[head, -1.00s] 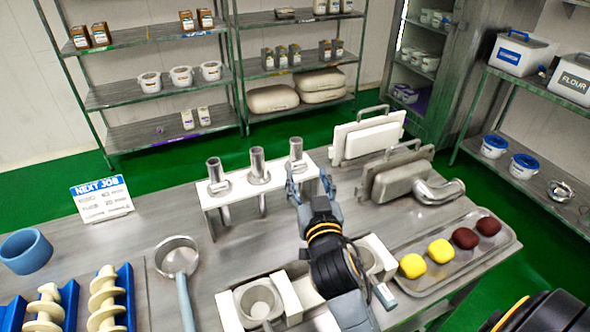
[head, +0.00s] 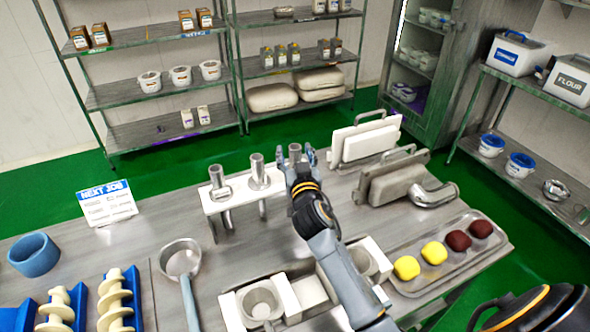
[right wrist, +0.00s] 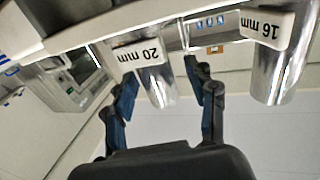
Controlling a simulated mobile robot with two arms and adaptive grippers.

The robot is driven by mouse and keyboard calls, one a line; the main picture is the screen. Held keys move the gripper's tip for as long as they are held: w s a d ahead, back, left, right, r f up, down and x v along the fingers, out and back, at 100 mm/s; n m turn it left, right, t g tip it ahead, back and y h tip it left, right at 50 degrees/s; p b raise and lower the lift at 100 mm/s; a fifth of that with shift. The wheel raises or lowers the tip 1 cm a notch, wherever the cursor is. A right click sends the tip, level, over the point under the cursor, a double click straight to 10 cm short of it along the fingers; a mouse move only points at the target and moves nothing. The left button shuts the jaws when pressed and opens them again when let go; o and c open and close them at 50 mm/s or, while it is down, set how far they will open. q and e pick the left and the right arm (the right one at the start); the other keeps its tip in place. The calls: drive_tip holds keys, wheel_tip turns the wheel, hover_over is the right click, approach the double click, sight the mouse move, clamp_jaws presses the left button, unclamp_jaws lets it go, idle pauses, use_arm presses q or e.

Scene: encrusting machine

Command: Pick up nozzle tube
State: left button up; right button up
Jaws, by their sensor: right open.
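Three metal nozzle tubes stand in a white rack (head: 229,203): a left one (head: 216,176), a middle one (head: 257,170) and a right one (head: 295,152). My right gripper (head: 296,160) is at the right tube, with its fingers open on either side of it. In the right wrist view, the tube labelled 20 mm (right wrist: 161,92) lies between the open fingers (right wrist: 163,84). The tube labelled 16 mm (right wrist: 274,76) is beside them, to the right. Whether the fingers touch the tube I cannot tell. My left gripper is not in view.
A job sign (head: 106,203) stands at the left. Two plate-like parts with handles and a bent metal pipe (head: 433,195) are right of the rack. A tray (head: 418,286) with yellow and dark red pieces lies at the right. A pan (head: 181,262) lies in front of the rack.

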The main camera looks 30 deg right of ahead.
drive_tip(key=shift+c, duration=0.4)
clamp_jaws()
drive_tip(key=shift+r, duration=0.1)
